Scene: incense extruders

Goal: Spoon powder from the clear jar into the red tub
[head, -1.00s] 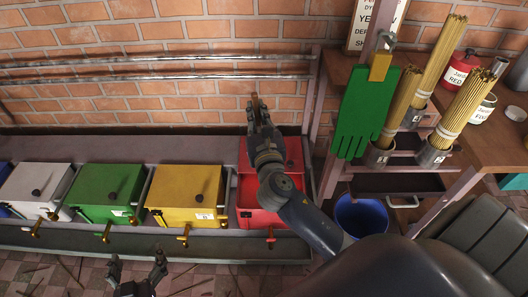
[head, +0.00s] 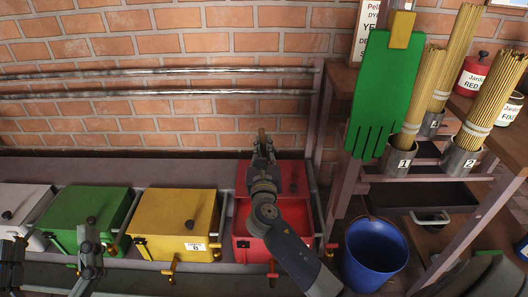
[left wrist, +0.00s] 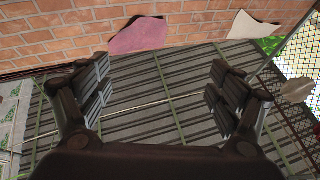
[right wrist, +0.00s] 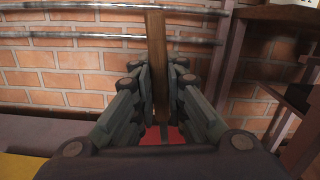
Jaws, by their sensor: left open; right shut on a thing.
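The red tub (head: 296,212) is at the right end of a row of coloured boxes by the brick wall. My right gripper (head: 262,148) is over its back part, shut on a wooden handle (right wrist: 157,70) that stands upright between the fingers. The handle's tip (head: 262,133) also shows in the head view. Its lower end is hidden, so I cannot tell whether it carries powder. A little of the red tub (right wrist: 165,134) shows below the fingers. My left gripper (head: 48,262) is open and empty at the lower left; its spread fingers (left wrist: 160,90) show in the left wrist view. I cannot identify a clear jar.
Yellow (head: 172,215), green (head: 85,212) and white (head: 22,203) boxes stand left of the tub. A blue bucket (head: 375,262) is on the floor at right. A green glove (head: 380,85) hangs by a shelf with bundled sticks (head: 490,100) and labelled jars (head: 472,75).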

